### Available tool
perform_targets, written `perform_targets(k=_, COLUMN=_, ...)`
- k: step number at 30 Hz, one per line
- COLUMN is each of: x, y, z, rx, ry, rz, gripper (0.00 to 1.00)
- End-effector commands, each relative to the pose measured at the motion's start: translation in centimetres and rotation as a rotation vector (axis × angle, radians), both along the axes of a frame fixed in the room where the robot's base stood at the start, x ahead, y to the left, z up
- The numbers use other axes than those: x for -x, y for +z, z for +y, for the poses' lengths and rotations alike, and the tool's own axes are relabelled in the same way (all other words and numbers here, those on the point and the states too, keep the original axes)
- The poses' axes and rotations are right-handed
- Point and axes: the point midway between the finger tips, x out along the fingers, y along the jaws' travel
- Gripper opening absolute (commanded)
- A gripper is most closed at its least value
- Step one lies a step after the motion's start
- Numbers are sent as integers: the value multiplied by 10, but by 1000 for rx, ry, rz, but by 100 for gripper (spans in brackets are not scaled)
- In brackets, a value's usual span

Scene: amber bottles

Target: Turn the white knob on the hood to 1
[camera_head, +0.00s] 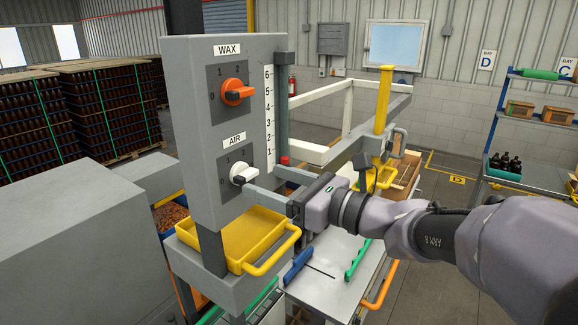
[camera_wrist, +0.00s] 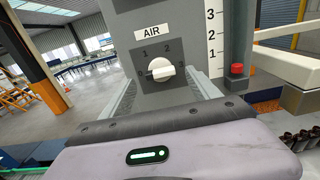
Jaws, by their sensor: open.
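The white knob (camera_head: 243,175) sits under the AIR label on the grey upright panel (camera_head: 190,140). It also shows in the wrist view (camera_wrist: 160,69), centred below AIR, with dial numbers 1 and 2 above it. Its handle lies roughly crosswise; I cannot tell for sure which number it points to. My gripper (camera_head: 262,178) is open, and its two grey fingers reach toward the panel. In the wrist view the fingers (camera_wrist: 165,88) spread to either side of the knob. I cannot tell whether they touch it.
An orange knob (camera_head: 236,92) under WAX is above the white one. A numbered scale (camera_head: 269,105) and a red button (camera_wrist: 237,69) are to the right. A yellow tray (camera_head: 240,240) is below the panel. A yellow post (camera_head: 382,100) and metal frame stand behind my arm.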

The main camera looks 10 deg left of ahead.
Motion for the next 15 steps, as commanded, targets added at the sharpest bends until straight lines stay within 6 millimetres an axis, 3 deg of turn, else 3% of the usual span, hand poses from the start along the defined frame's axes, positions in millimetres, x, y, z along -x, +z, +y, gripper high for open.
perform_targets(k=6, x=-14, y=1, z=35, rx=1, ry=2, rz=-1, gripper=71)
perform_targets(k=15, x=-17, y=0, z=43, rx=1, ry=0, rz=-1, gripper=71)
